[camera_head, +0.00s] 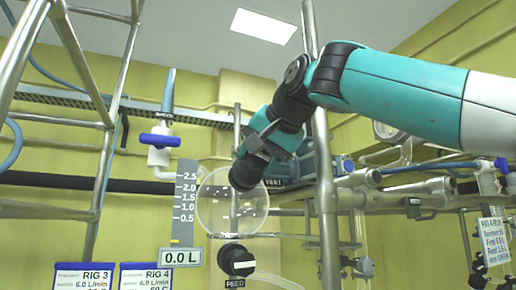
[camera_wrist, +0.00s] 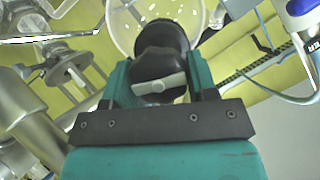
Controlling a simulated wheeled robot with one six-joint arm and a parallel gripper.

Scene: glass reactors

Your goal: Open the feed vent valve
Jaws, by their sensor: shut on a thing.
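The feed vent valve is a black knob (camera_head: 246,175) on top of the round clear feed vessel (camera_head: 225,210). A "VENT" label shows just right of it. In the wrist view the knob (camera_wrist: 163,68) has a pale bar (camera_wrist: 160,86) across its face, nearly level and slightly tilted. My gripper (camera_head: 252,160) reaches down to the knob from the upper right. In the wrist view its teal fingers (camera_wrist: 160,75) stand on both sides of the knob, shut on it. The arm partly hides the valve in the head view.
Below the vessel is a black "FEED" valve (camera_head: 237,261) with a white bar. A level scale (camera_head: 185,205) and a "0.0 L" display (camera_head: 181,257) stand left of it. A blue-handled valve (camera_head: 160,140) is further left. A steel post (camera_head: 325,190) stands close right of my gripper.

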